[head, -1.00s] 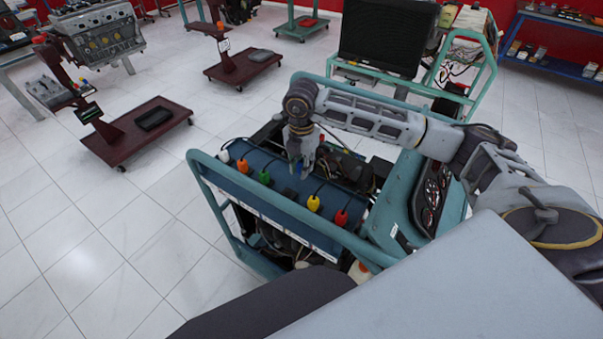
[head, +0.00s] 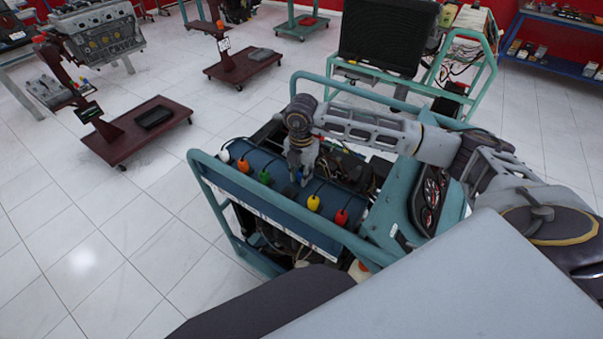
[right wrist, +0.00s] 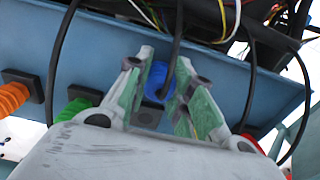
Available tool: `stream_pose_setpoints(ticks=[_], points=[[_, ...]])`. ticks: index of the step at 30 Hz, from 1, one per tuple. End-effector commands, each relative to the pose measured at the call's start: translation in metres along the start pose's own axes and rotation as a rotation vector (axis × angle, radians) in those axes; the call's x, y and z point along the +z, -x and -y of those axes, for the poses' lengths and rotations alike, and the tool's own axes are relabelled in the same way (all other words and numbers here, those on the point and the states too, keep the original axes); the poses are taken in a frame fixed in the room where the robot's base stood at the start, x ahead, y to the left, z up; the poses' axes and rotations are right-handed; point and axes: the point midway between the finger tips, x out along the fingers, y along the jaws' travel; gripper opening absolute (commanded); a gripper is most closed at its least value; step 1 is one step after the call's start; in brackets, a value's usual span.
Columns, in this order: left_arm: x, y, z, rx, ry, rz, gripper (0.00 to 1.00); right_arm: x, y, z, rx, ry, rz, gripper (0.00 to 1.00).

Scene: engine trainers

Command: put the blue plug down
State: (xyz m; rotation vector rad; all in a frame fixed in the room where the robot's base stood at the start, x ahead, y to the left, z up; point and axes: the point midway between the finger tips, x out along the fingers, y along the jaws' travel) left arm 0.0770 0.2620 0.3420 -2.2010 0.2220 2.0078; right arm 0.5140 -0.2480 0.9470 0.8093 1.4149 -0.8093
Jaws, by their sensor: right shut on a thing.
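The blue plug (right wrist: 157,80) sits between the two fingers of my right gripper (right wrist: 158,92) in the right wrist view, with its black cable running up from it. The fingers are shut on it. A dark square socket shows just below the plug, partly hidden by the gripper; I cannot tell whether the plug touches it. In the head view my right gripper (head: 301,170) is over the blue panel (head: 282,201), between the green plug (head: 264,177) and the yellow plug (head: 313,202). The blue plug is hardly visible there. My left gripper is not in view.
A white plug (head: 224,156), an orange plug (head: 243,166) and a red plug (head: 341,217) sit along the panel. A teal tube frame (head: 203,184) surrounds the engine trainer. Loose black cables arch near the gripper. Open tiled floor lies to the left.

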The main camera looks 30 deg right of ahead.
Motion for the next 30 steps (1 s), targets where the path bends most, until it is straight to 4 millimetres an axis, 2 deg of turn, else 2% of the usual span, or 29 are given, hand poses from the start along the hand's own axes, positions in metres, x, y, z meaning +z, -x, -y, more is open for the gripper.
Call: stream_pose_setpoints(ticks=[3,4,9,23,30], points=[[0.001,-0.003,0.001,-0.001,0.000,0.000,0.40,0.000,-0.003,0.000,0.000,0.000,0.000,0.00],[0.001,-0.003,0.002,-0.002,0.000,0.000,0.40,0.000,-0.003,0.000,0.000,0.000,0.000,0.26],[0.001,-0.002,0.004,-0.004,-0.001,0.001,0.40,0.000,-0.002,0.000,0.000,0.000,0.000,0.45],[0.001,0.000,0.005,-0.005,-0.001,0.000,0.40,0.000,0.000,0.000,0.000,0.000,0.000,0.45],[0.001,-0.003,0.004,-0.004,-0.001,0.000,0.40,0.000,0.019,-0.001,0.002,0.000,0.001,0.45]])
